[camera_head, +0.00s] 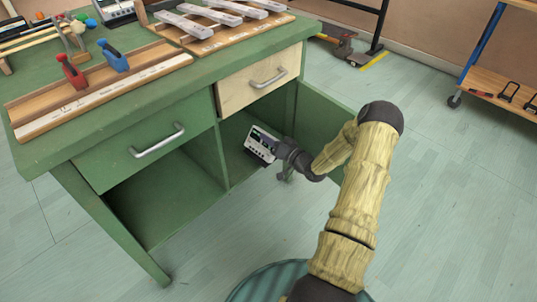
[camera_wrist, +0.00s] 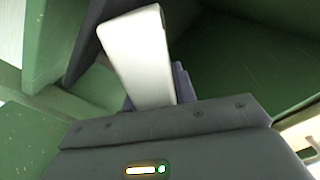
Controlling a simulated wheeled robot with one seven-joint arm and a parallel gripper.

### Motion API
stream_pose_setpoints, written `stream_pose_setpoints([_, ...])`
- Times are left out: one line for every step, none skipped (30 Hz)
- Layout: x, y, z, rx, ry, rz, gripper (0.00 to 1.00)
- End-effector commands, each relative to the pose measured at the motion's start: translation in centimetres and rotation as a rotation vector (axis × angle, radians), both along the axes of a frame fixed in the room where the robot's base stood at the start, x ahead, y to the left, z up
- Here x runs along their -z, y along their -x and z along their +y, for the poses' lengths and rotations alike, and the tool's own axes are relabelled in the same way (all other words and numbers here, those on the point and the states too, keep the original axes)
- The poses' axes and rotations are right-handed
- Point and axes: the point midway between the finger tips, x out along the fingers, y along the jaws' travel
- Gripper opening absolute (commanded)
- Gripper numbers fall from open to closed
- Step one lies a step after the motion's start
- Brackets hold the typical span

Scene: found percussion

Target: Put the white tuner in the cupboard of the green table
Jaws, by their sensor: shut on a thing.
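The white tuner (camera_head: 261,144), a small box with a dark screen and buttons on its face, is in my gripper (camera_head: 281,150) at the mouth of the right cupboard. In the wrist view the tuner (camera_wrist: 139,55) shows as a pale slab, tilted, rising from between the jaws. My gripper is shut on it; the fingertips are mostly hidden. The green table (camera_head: 105,110) has the right cupboard (camera_head: 238,130) open under a pale wood drawer. The cupboard's green door (camera_head: 325,120) stands open to the right, beside my arm. Whether the tuner touches the cupboard floor, I cannot tell.
An open, empty compartment (camera_head: 165,200) lies left of the cupboard, beyond a divider. Drawer handles (camera_head: 157,141) stick out above. The tabletop holds wooden bars, a red and a blue clamp and other items. A wheeled rack (camera_head: 500,85) stands far right. Floor in front is clear.

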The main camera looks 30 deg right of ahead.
Motion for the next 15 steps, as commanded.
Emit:
stream_pose_setpoints([-0.1,0.0,-0.1,0.001,0.001,-0.003,0.00])
stream_pose_setpoints([-0.1,0.0,-0.1,0.001,0.001,-0.003,0.00])
stream_pose_setpoints([-0.2,0.0,-0.1,0.001,0.001,-0.003,0.00])
stream_pose_setpoints([-0.2,0.0,-0.1,0.001,0.001,-0.003,0.00])
stream_pose_setpoints([-0.2,0.0,-0.1,0.001,0.001,-0.003,0.00])
stream_pose_setpoints([-0.2,0.0,-0.1,0.001,0.001,-0.003,0.00])
stream_pose_setpoints([-0.2,0.0,-0.1,0.000,0.001,-0.004,0.00])
stream_pose_setpoints([-0.1,0.0,0.0,0.000,0.001,-0.004,0.00])
stream_pose_setpoints([0.1,0.0,0.0,0.000,0.000,-0.004,0.00])
stream_pose_setpoints([0.4,0.0,0.0,0.000,0.000,-0.003,0.00])
stream_pose_setpoints([0.8,0.0,0.0,0.000,0.000,-0.003,0.00])
stream_pose_setpoints([1.4,0.0,0.0,0.000,0.000,-0.003,0.00])
stream_pose_setpoints([2.0,0.0,0.0,0.000,0.000,-0.003,0.00])
stream_pose_setpoints([2.6,-0.1,0.0,0.000,0.000,-0.003,0.00])
stream_pose_setpoints([3.3,0.0,0.0,0.000,-0.001,-0.003,0.00])
